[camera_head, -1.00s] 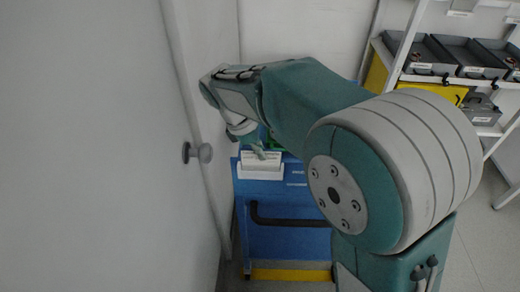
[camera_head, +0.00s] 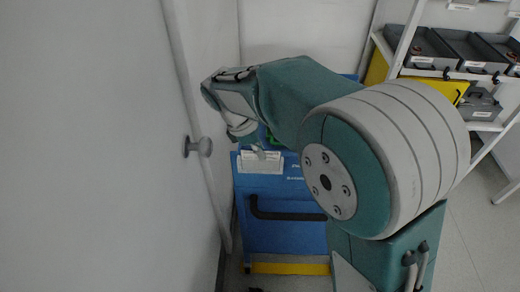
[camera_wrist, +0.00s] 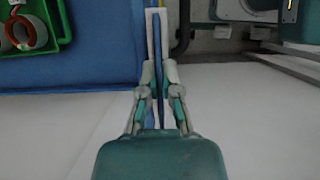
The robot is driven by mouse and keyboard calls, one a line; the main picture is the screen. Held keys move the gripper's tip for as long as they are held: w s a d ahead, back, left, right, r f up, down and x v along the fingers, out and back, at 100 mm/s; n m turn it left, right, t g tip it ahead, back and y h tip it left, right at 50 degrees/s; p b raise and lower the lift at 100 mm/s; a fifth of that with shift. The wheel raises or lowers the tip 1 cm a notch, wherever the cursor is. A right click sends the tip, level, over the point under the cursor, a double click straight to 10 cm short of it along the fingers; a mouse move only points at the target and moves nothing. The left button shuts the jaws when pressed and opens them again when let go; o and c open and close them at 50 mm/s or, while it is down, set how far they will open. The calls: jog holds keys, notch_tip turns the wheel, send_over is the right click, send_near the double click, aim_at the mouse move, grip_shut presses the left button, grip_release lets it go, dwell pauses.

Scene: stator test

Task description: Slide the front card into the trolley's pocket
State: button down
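The blue trolley (camera_head: 288,233) stands beyond my arm, with a white card pocket (camera_head: 260,167) at the left of its top. My gripper (camera_head: 255,148) is directly over the pocket, partly hidden by my wrist. In the wrist view my gripper (camera_wrist: 158,70) has its two fingers converging on either side of a thin card (camera_wrist: 160,98), seen edge-on. The card runs from near the palm toward the white pocket edges (camera_wrist: 149,25). Whether the fingertips press on the card is too small to tell. How deep the card sits in the pocket is unclear.
A white door with a round knob (camera_head: 204,147) is close on the left. A black handle (camera_head: 285,212) crosses the trolley's front. A green bin (camera_wrist: 35,28) holding ring-shaped parts sits on the trolley. A shelf with grey trays (camera_head: 425,50) stands at right.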

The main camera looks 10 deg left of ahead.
jog(key=c, duration=0.7)
grip_release()
jog(key=v, duration=1.2)
jog(key=s+d+r+m+t+y, duration=0.1)
jog(key=s+d+m+y, duration=0.2)
jog(key=d, duration=0.4)
jog(key=s+d+r+m, duration=0.2)
jog(key=d+m, duration=0.2)
jog(key=d, duration=0.3)
jog(key=s+d+f+m+t, duration=0.1)
jog(key=s+d+m, duration=0.2)
jog(key=s+m, duration=0.1)
jog(key=s+d+f+m+t+y, duration=0.1)
jog(key=s+d+f+m+t, duration=0.1)
jog(key=s+d+m, duration=0.1)
jog(key=s+d+f+m+t, duration=0.1)
jog(key=s+d+f+m, duration=0.1)
jog(key=s+d+m, duration=0.2)
jog(key=shift+s+d+m+y, duration=0.3)
jog(key=shift+s+d, duration=0.15)
jog(key=shift+s, duration=0.1)
